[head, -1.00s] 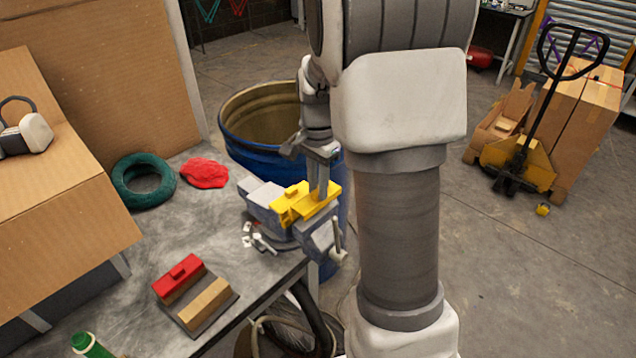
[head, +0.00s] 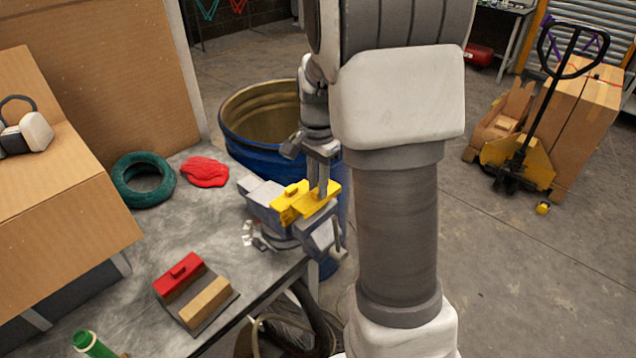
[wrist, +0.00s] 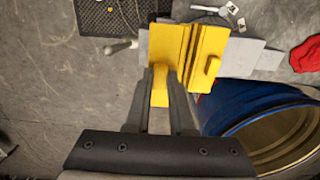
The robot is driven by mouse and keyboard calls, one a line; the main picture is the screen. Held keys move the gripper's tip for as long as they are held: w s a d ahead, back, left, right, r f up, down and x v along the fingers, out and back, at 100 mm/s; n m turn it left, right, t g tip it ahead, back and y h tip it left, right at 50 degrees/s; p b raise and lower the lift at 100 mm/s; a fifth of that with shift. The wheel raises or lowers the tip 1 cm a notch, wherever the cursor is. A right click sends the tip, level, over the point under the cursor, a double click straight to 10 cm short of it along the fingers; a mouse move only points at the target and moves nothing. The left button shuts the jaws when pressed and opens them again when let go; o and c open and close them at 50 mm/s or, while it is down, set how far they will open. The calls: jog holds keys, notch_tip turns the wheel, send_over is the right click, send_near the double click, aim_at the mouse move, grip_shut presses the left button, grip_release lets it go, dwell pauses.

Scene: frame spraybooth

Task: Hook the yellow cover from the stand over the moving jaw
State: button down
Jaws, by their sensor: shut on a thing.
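The yellow cover (head: 320,203) is at the vise (head: 262,197) on the table corner. Yellow shows as two parts side by side, the left one with a small block on top; I cannot tell whether they are joined. My gripper (head: 321,190) points down and is shut on the right part. In the wrist view, my gripper's fingers (wrist: 161,75) stand either side of the yellow cover (wrist: 160,97). The moving jaw is mostly hidden under the yellow, so contact there is unclear. The stand (head: 218,315) holds a red cover (head: 179,274) and a bare wooden block (head: 205,304).
A blue barrel (head: 245,150) stands close behind the vise. A red cloth (head: 205,172) and a green ring (head: 143,180) lie behind on the table. A green bottle (head: 92,345) is at the front left. The table's middle is clear.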

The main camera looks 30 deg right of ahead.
aim_at(318, 200)
jog(key=shift+f+b, duration=1.65)
jog(key=shift+f, duration=0.75)
jog(key=c, duration=0.7)
grip_release()
notch_tip(318, 200, up, 18)
jog(key=shift+f+p, duration=0.25)
jog(key=shift+p, duration=0.2)
